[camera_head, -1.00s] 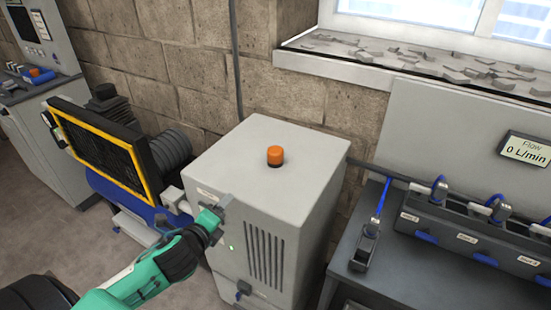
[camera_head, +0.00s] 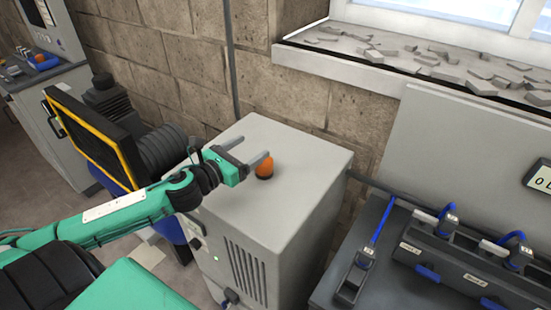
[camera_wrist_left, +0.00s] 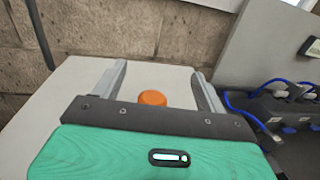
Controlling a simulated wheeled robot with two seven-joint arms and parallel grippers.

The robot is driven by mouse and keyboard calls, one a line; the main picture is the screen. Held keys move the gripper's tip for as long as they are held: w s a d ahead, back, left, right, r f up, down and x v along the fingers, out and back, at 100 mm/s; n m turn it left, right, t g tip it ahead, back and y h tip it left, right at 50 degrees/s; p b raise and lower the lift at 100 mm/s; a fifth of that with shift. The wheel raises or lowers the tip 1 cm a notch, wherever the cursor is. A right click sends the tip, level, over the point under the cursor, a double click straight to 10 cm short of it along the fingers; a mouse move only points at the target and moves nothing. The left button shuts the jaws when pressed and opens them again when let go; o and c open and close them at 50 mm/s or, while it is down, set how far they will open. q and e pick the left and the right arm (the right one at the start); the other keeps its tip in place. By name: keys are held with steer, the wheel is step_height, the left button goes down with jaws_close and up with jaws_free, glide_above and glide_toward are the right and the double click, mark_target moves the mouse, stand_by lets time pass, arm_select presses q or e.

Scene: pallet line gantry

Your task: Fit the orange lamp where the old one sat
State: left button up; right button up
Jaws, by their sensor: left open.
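The orange lamp (camera_head: 265,166) stands upright on top of the grey cabinet (camera_head: 290,146), with a dark base under its orange cap. In the left wrist view the lamp (camera_wrist_left: 152,98) shows between the two fingers, a little beyond the gripper body, which hides its lower part. My left gripper (camera_head: 248,152) is open, its two grey fingers spread over the cabinet top and close beside the lamp. It also shows in the left wrist view (camera_wrist_left: 160,82). I cannot tell whether a finger touches the lamp. My right gripper is not in view.
A yellow-framed black unit (camera_head: 88,135) stands left of the cabinet. Stone wall and a debris-covered window ledge (camera_head: 440,68) lie behind. The cabinet top around the lamp is clear.

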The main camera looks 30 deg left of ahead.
arm_select(q)
glide_above(255, 181)
steer(key=v, duration=0.2)
step_height(255, 181, down, 5)
steer(key=shift+a+f, duration=0.1)
steer(key=shift+a, duration=0.05)
step_height(255, 181, down, 2)
steer(key=shift+w+f, duration=0.15)
steer(key=shift+f, duration=0.1)
steer(key=shift+w+r, duration=0.1)
steer(key=shift+w, duration=0.15)
steer(key=shift+w+d+p, duration=0.2)
steer(key=shift+w+p, duration=0.1)
steer(key=shift+w, duration=0.35)
steer(key=shift+w+d+p, duration=0.15)
steer(key=shift+w+p, duration=0.15)
steer(key=shift+w, duration=0.25)
steer(key=p+x, duration=0.1)
steer(key=x, duration=0.2)
steer(key=shift+w+d, duration=0.15)
steer(key=shift+w, duration=0.5)
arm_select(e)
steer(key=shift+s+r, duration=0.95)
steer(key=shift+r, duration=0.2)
